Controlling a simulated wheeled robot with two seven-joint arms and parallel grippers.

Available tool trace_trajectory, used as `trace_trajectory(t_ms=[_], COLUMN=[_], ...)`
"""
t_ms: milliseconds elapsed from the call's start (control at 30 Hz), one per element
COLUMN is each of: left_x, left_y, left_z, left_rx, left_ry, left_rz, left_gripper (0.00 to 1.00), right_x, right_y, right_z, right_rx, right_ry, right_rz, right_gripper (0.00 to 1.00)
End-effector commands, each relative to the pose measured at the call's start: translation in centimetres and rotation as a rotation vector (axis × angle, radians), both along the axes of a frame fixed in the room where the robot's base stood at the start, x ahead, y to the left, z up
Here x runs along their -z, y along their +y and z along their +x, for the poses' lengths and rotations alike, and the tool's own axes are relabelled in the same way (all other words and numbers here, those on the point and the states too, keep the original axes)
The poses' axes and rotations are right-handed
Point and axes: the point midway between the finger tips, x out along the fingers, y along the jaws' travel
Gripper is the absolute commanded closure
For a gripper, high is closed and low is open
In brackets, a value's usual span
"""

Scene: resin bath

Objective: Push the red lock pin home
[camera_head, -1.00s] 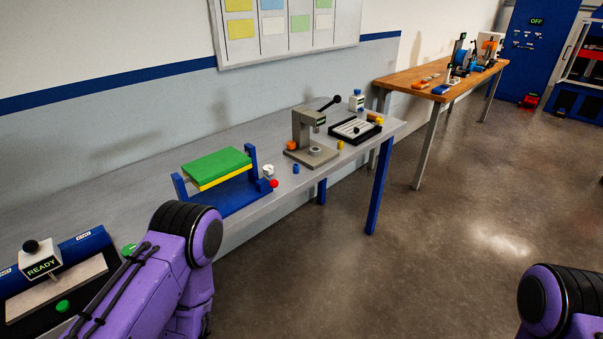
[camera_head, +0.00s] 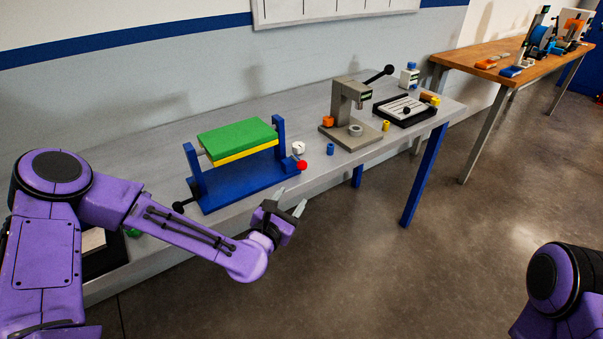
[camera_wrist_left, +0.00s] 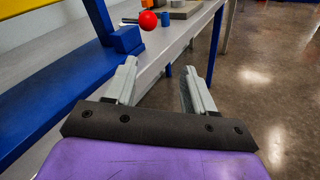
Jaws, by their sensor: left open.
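The red lock pin (camera_head: 302,165) shows as a red ball knob at the right end of a blue fixture (camera_head: 240,191), by a small blue block. The fixture holds a green and yellow plate (camera_head: 237,139) between two uprights. In the left wrist view the red knob (camera_wrist_left: 148,20) is beyond the fingers, near the blue block (camera_wrist_left: 127,40). My left gripper (camera_head: 290,207) is open and empty, in front of the bench edge and nearer than the knob, not touching it. The fingers (camera_wrist_left: 160,85) are spread. My right gripper is out of view; only part of that arm shows.
A grey press (camera_head: 350,118) with a black lever stands right of the fixture on the bench (camera_head: 335,172). A white piece (camera_head: 298,147) and a blue cylinder (camera_head: 330,149) stand near the knob. A black tray (camera_head: 405,112) is further right. Open floor lies in front.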

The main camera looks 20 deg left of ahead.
Motion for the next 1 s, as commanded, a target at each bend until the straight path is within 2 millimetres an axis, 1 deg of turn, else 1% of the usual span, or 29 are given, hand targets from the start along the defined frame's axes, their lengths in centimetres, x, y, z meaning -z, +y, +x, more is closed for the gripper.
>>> trace_trajectory(t_ms=[33,100,133,267,400,500,600,700,933,967,1000], left_x=[-1.5,-2.8,-3.0,-3.2,-3.1,-3.0,-2.9,-2.8,-2.7,-2.7,-2.7], left_y=[0.7,1.1,1.1,0.8,0.6,0.4,0.3,0.3,0.3,0.3,0.3], left_z=[0.8,1.6,2.0,4.4,7.6,9.5,10.9,11.5,11.6,11.6,11.6], left_rx=[-0.023,-0.033,-0.034,-0.031,-0.032,-0.031,-0.032,-0.031,-0.031,-0.031,-0.031], left_ry=[-0.044,-0.075,-0.08,-0.077,-0.076,-0.075,-0.073,-0.073,-0.072,-0.072,-0.072], left_rz=[-0.074,-0.127,-0.134,-0.133,-0.131,-0.131,-0.131,-0.133,-0.133,-0.133,-0.133], left_gripper=[0.46,0.46,0.46,0.46,0.46,0.46,0.46,0.46,0.46,0.49,0.62], right_x=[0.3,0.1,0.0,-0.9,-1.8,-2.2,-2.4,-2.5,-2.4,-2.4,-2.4], right_y=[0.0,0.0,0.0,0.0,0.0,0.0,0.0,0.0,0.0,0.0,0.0], right_z=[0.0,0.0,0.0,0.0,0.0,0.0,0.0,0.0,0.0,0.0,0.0], right_rx=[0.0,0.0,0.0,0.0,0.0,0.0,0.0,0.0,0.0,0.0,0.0], right_ry=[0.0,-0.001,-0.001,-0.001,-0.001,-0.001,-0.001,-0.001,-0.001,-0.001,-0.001], right_rz=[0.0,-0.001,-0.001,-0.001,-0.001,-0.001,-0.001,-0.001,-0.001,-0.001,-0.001], right_gripper=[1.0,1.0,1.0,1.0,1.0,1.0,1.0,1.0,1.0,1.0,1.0])
